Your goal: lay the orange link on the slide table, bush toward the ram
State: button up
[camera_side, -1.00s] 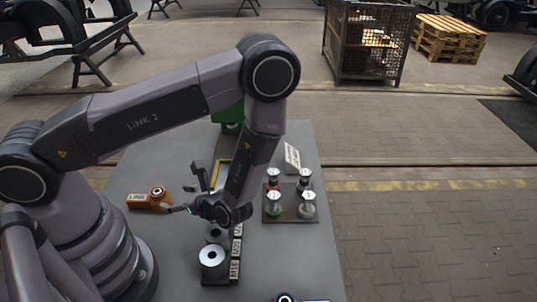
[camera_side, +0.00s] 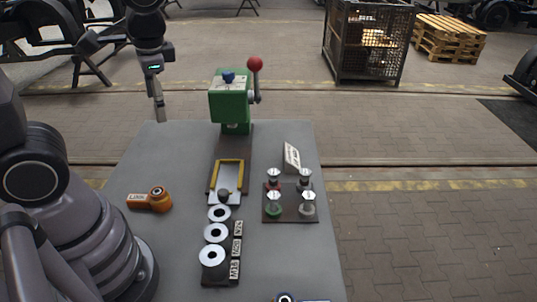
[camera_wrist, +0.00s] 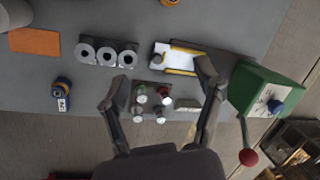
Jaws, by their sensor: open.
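The orange link (camera_side: 145,203) lies flat on the grey bench, left of the slide table, its round bush (camera_side: 157,191) at its right end. In the wrist view an orange part (camera_wrist: 170,2), apparently the link, is cut off by the top edge. The slide table (camera_side: 229,176) is a pale plate with a yellow edging, in front of the green press (camera_side: 230,103); it also shows in the wrist view (camera_wrist: 181,59). The ram itself is not clear. My gripper (camera_side: 158,119) is raised at the bench's far left corner, away from the link. It is open and empty in the wrist view (camera_wrist: 162,70).
Several metal rings (camera_side: 215,233) with labels stand in a row before the slide table. A dark plate with bolt-like pieces (camera_side: 290,215) is on the right. The press lever has a red ball (camera_side: 255,63). An orange rectangle (camera_wrist: 35,41) lies further along. Bench around the link is clear.

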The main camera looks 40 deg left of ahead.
jog(key=s+r+n+t+h, duration=0.2)
jog(key=s+r+n+t, duration=0.1)
jog(key=s+r+t, duration=0.2)
notch_tip(320, 180, up, 2)
jog(key=shift+d+r, duration=0.1)
jog(key=shift+d, duration=0.25)
jog(key=shift+o, duration=0.5)
jog(key=shift+s+d+r+t+h, duration=0.15)
jog(key=shift+s+r+t+h, duration=0.15)
jog(key=shift+s+r, duration=0.05)
jog(key=w+f+m+g+y, duration=0.2)
jog(key=w+f+m+g, duration=0.1)
jog(key=w+f+g, duration=0.3)
jog(key=m+g+y, duration=0.2)
jog(key=m+y, duration=0.9)
jog(key=m, duration=0.1)
send_near(158, 191)
jog(key=shift+m, duration=0.3)
jog(key=x, duration=1)
jog(key=shift+s+f, duration=0.1)
jog(key=c, duration=1.3)
